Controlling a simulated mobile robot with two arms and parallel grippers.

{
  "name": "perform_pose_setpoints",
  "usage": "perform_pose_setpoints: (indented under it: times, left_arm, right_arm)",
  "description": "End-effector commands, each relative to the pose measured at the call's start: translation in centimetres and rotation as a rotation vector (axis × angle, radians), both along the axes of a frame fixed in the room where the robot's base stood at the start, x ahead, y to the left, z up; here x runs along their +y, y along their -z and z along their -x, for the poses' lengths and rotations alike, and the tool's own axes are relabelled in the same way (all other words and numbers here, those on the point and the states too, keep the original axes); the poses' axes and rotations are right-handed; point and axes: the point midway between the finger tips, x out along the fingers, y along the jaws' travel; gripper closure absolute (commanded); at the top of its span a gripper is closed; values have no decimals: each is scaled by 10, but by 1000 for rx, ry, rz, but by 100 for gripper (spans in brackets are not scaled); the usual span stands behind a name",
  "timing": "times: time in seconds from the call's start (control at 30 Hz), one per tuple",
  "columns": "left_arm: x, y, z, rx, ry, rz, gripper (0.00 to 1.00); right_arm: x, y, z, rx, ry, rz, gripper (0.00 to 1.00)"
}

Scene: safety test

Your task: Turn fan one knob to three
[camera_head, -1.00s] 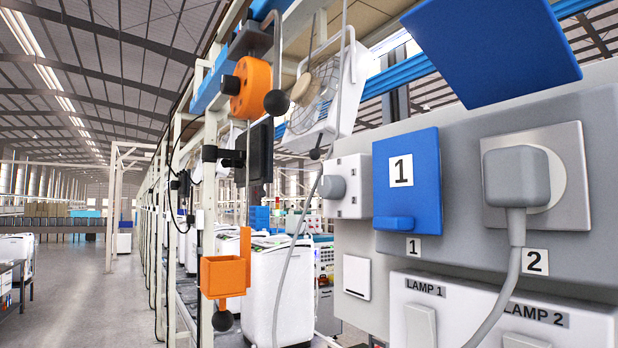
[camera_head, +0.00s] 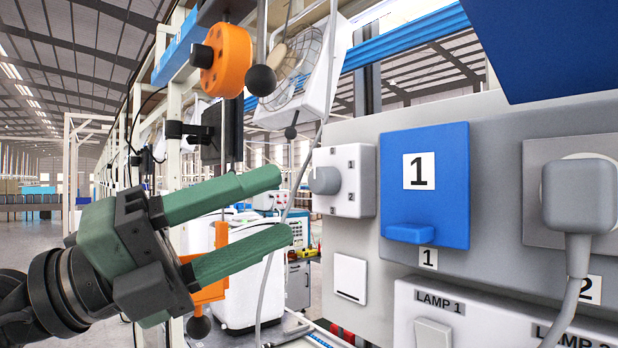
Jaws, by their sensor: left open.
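The fan knob (camera_head: 324,181) is a round grey dial on a small white box (camera_head: 354,180) with number labels round it, fixed to the left end of the grey panel. The fan (camera_head: 297,77), in a white frame, hangs above and behind it. My left gripper (camera_head: 283,207) comes in from the left with two green fingers pointing right at the knob. It is open and empty, with its fingertips a little left of and below the knob, apart from it in the picture. The knob's exact setting is too small to tell. My right gripper is out of view.
Right of the knob is a blue cover (camera_head: 426,190) marked 1, then a grey plug (camera_head: 580,195) with a hanging cable. Lamp switches (camera_head: 432,332) sit below. A thin cord (camera_head: 285,240) hangs just left of the panel. An orange round part (camera_head: 226,60) hangs at upper left.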

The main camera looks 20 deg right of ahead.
Motion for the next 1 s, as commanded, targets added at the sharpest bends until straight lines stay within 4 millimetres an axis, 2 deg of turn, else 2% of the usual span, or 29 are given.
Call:
perform_pose_setpoints:
  times: [0.1,0.3,0.47,0.8,1.0]
  left_arm:
    - [-11,-11,1,-115,-154,-211,48]
    - [-3,-26,-13,-176,-378,-378,48]
    - [-4,-32,-19,-181,-433,-407,48]
    - [-50,-34,-40,-179,-428,-408,48]
    - [-67,-32,-48,-181,-430,-406,48]
  right_arm:
    - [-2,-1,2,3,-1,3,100]
    - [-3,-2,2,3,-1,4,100]
    - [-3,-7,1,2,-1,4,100]
    - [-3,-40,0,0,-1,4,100]
    - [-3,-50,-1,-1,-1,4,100]
